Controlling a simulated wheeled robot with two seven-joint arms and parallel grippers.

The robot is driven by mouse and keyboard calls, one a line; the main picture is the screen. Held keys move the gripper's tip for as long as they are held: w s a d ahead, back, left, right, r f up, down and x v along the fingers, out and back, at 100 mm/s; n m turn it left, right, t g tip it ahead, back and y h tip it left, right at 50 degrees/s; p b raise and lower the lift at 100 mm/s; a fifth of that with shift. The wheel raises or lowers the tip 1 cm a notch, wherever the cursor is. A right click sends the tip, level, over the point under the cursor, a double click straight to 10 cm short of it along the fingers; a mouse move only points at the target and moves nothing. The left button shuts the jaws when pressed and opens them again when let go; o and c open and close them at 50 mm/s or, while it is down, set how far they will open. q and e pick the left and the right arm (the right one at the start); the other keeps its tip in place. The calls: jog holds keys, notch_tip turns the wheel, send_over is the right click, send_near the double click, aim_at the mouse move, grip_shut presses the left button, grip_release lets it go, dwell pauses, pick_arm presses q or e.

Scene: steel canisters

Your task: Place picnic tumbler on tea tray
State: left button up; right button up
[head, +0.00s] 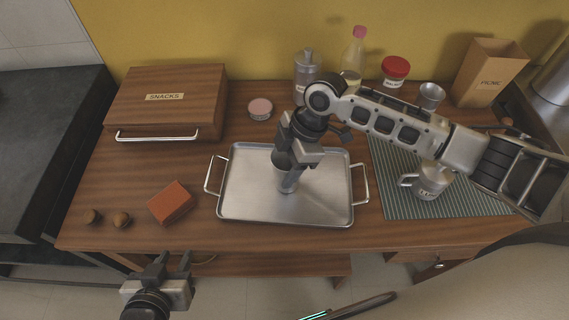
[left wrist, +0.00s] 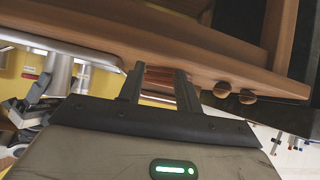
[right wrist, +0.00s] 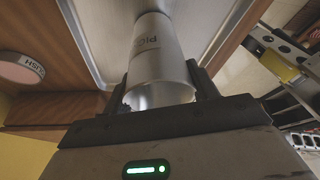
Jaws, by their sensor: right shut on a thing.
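The tea tray (head: 240,195) is a shallow silver metal tray with a wire handle at each end, in the middle of the wooden table. My right gripper (head: 296,157) is over the tray and shut on the picnic tumbler (head: 289,182), a steel cup. The tumbler looks upright, its lower end at or just above the tray floor; I cannot tell whether it touches. In the right wrist view the tumbler (right wrist: 160,65) sits between the fingers, its lettering partly visible, with the tray (right wrist: 95,40) beyond. My left gripper (head: 172,268) is open and empty, in front of the table's front edge.
A pink-lidded tin (head: 260,109), steel bottle (head: 306,70) and red-lidded jar (head: 395,72) stand behind. A mug (head: 432,180) is on the striped mat (head: 400,205) at right.

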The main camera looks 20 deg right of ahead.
pick_arm(q)
jog(key=shift+s+f, duration=0.1)
pick_arm(e)
jog(key=shift+f, duration=0.1)
pick_arm(q)
jog(key=shift+s+f, duration=0.1)
pick_arm(e)
jog(key=o, duration=1)
jog(key=shift+r, duration=0.25)
pick_arm(q)
jog(key=r+p, duration=0.1)
jog(key=p, duration=0.1)
jog(key=a+r+p, duration=0.1)
jog(key=p, duration=0.1)
pick_arm(e)
jog(key=v, duration=1.1)
jog(key=shift+d+r, duration=0.25)
jog(key=shift+r, duration=0.1)
